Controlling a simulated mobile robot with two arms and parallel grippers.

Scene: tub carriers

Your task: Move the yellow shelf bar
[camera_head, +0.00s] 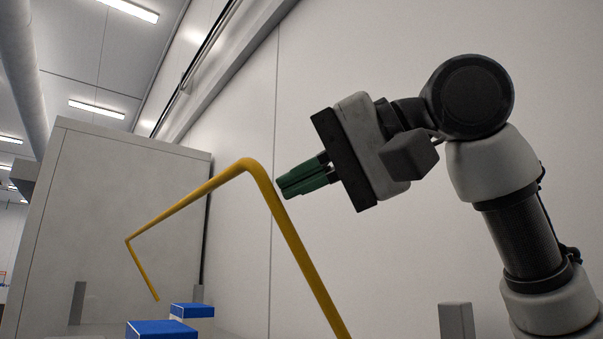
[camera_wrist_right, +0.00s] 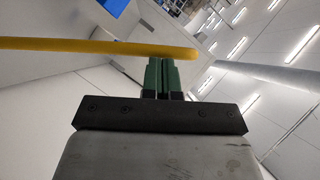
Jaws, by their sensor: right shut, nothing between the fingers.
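The yellow shelf bar (camera_head: 190,201) is a bent tube. In the head view it rises from the bottom, bends at a top corner, runs down to the left and bends down again. My right gripper (camera_head: 284,185) has green fingers and is shut and empty. In the head view its fingertips are just right of the bar's top corner. In the right wrist view the bar (camera_wrist_right: 90,46) crosses in front of the shut fingertips (camera_wrist_right: 161,62). I cannot tell whether they touch it. My left gripper is not in view.
Two blue-topped boxes (camera_head: 191,311) sit low, below the bar. A large grey cabinet (camera_head: 110,220) stands at the left behind the bar, and a pale wall (camera_head: 400,60) rises behind my right arm. A small grey post (camera_head: 456,321) stands at the bottom right.

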